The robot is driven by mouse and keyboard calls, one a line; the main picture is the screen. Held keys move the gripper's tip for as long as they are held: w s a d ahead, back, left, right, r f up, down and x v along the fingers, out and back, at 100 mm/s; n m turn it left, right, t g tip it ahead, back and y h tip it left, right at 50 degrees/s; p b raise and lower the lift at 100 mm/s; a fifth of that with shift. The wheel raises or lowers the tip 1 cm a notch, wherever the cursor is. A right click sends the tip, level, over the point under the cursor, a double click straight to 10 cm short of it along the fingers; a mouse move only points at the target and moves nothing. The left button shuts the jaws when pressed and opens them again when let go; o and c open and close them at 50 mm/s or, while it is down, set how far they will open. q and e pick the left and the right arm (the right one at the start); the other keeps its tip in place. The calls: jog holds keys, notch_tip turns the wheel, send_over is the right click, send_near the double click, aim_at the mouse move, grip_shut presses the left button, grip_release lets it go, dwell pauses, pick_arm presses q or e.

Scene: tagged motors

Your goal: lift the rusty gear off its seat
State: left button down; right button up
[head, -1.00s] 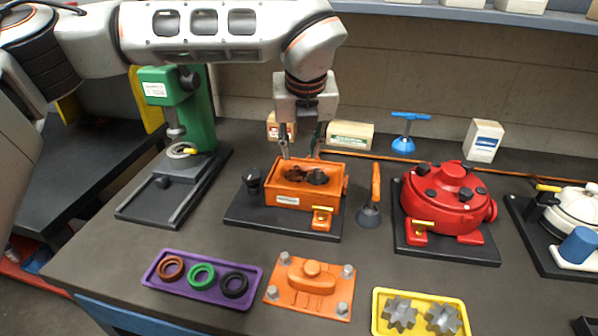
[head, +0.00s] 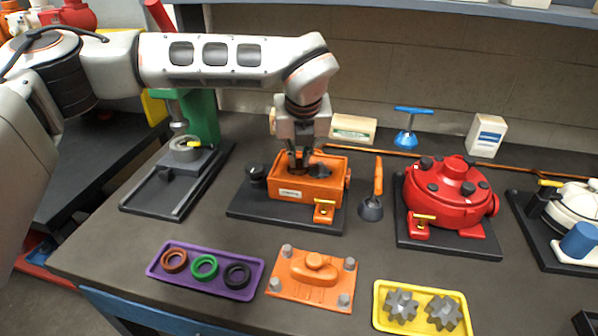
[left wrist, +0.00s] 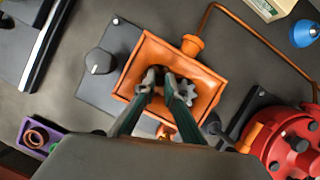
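The orange motor housing (head: 292,194) stands open on a dark base plate. It also shows in the left wrist view (left wrist: 205,75). My left gripper (head: 299,166) points down into the housing's left half, where the rusty gear (head: 291,167) sits, mostly hidden by the fingers. In the left wrist view the fingertips (left wrist: 160,78) are inside the housing walls with a small gap between them. Whether they touch the rusty gear is not clear. A grey gear (left wrist: 187,92) sits beside the fingers, to the right. My right gripper is not in view.
An orange-handled tool (head: 376,190) and a red motor (head: 451,199) stand to the right. A green press (head: 200,120) is at the left. In front lie a purple ring tray (head: 206,285), an orange cover (head: 312,278) and a yellow gear tray (head: 421,326).

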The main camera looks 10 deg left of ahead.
aim_at(299, 162)
pick_arm(q)
jog(key=shift+r, duration=0.1)
notch_tip(299, 162, up, 23)
jog(key=p, duration=0.4)
dwell(0.7)
